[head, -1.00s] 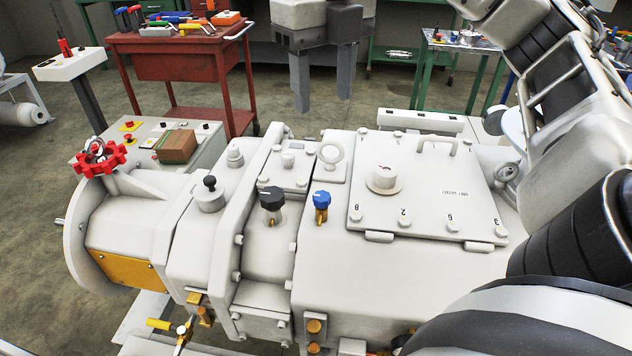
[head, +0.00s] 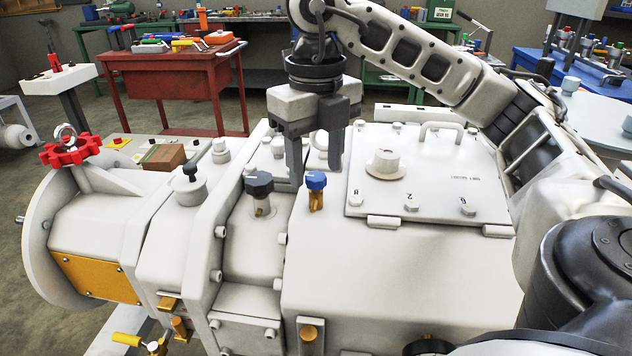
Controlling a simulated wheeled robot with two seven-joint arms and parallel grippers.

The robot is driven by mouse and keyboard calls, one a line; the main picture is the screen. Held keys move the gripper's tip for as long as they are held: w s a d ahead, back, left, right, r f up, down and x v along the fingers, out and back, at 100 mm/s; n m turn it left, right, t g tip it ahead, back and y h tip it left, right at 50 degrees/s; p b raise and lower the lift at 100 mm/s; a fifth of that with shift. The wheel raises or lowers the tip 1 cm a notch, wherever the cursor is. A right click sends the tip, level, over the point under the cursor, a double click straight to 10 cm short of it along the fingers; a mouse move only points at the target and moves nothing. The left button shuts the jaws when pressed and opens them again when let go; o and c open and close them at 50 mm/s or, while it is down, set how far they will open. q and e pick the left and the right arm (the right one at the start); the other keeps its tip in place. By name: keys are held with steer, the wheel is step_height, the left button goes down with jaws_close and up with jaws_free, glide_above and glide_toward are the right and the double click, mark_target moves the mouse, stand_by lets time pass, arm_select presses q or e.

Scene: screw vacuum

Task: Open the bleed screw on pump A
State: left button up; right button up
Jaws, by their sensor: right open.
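A grey pump (head: 390,270) fills the middle. On its top stand a black star knob (head: 259,183) and, to its right, a blue knob (head: 316,181) on a brass stem. I see no readable label for pump A or the bleed screw. My right gripper (head: 315,174) points down behind these two knobs. Its fingers are spread and hold nothing. The left finger hangs between the black and blue knobs in the picture, the right finger behind and above the blue one. I cannot tell how far the fingers are from the blue knob. My left gripper is out of view.
A red handwheel (head: 65,151) and a black-tipped knob (head: 190,172) stand on the left. A raised hatch plate (head: 432,190) with a round cap (head: 385,163) and a handle lies right of the blue knob. A red tool cart (head: 172,75) stands behind.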

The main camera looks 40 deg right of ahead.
steer(key=shift+f, duration=0.55)
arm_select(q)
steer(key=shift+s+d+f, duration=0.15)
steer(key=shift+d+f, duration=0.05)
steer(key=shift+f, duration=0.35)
arm_select(e)
steer(key=c, duration=1)
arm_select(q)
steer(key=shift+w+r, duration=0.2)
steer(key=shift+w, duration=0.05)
